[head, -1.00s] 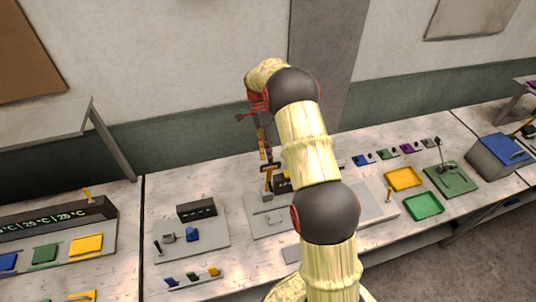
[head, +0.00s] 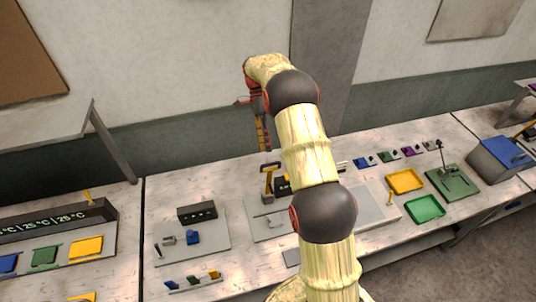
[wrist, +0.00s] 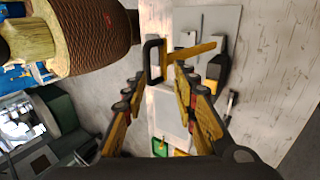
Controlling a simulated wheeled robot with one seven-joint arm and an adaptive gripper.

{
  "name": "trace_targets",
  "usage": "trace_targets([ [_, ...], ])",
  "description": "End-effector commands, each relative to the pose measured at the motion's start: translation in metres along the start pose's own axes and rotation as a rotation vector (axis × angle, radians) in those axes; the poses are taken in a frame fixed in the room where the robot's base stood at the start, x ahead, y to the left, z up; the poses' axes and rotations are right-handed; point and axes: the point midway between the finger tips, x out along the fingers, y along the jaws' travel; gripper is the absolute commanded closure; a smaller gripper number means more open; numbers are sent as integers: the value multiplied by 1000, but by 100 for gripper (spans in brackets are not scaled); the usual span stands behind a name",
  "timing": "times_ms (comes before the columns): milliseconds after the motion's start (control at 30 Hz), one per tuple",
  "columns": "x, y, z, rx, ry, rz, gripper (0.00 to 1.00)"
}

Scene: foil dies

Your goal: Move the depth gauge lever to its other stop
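A yellow post with a black loop handle (head: 268,168) stands on a grey plate (head: 262,230) at the bench's middle. In the wrist view the black loop handle (wrist: 153,62) lies just beyond my fingertips, beside a yellow bar (wrist: 192,52). No readable label shows which lever is the depth gauge's. My gripper (head: 264,148) is above the handle, empty, with a small gap below it. In the wrist view its fingers (wrist: 158,82) are apart. My arm hides part of the plate and what stands behind it.
A green plate with an upright lever (head: 443,160) is at the right, near yellow (head: 404,180) and green (head: 424,206) trays. A dark box (head: 197,211) and small black lever (head: 157,251) are left. A blue-topped bin (head: 500,155) stands far right.

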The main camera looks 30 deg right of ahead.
Motion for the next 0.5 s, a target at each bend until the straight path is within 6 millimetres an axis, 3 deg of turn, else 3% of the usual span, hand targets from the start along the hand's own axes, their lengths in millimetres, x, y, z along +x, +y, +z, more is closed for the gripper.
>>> trace_targets([
  [200, -42, 1, 0, 0, 0, -1, 72],
  [500, -66, 3, 1, 0, 0, 1, 72],
])
